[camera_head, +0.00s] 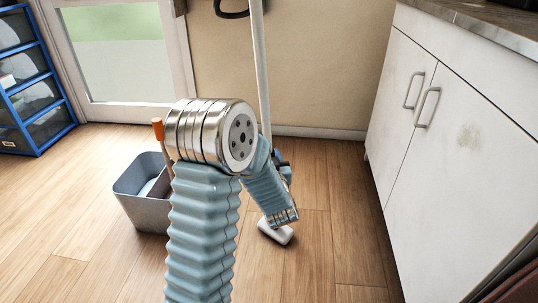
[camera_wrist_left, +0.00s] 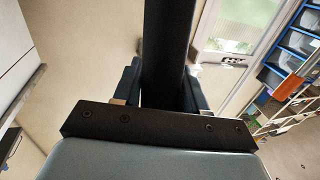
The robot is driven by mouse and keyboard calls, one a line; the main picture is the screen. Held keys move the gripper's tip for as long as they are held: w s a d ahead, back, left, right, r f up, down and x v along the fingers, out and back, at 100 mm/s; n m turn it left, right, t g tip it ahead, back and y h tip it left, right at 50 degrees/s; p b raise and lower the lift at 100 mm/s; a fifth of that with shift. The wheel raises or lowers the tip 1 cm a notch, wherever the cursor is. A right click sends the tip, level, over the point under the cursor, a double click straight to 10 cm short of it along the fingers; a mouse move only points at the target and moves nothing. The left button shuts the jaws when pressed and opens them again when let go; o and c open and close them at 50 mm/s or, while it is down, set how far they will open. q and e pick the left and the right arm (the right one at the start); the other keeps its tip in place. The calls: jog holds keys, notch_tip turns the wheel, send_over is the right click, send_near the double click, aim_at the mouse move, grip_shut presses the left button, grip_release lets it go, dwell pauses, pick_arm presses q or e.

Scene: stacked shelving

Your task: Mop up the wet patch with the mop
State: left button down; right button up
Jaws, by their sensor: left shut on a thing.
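The mop (camera_head: 261,65) has a long pale pole and a white foot (camera_head: 276,231) that appears to rest on the wood floor. My left gripper (camera_head: 281,160) is mostly hidden behind my own arm in the head view. It is shut around the mop's pole, above the foot. In the left wrist view the gripper (camera_wrist_left: 160,88) has a dark bar (camera_wrist_left: 165,45) between its fingers, seen close up. No wet patch can be made out on the visible floor. My right gripper is in neither view.
A grey bucket (camera_head: 140,213) stands on the floor left of my arm, with an orange-tipped stick (camera_head: 158,130) by it. White cabinets (camera_head: 450,150) line the right. A blue rack of bins (camera_head: 62,95) stands far left. Floor between is open.

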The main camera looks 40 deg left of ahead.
pick_arm(q)
jog(key=shift+s+d, duration=0.2)
jog(key=shift+s, duration=0.1)
jog(key=shift+s+d, duration=0.5)
jog(key=shift+s, duration=0.35)
jog(key=shift+s+d, duration=0.5)
jog(key=shift+s, duration=0.3)
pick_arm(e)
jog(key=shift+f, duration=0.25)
pick_arm(q)
jog(key=shift+s, duration=0.1)
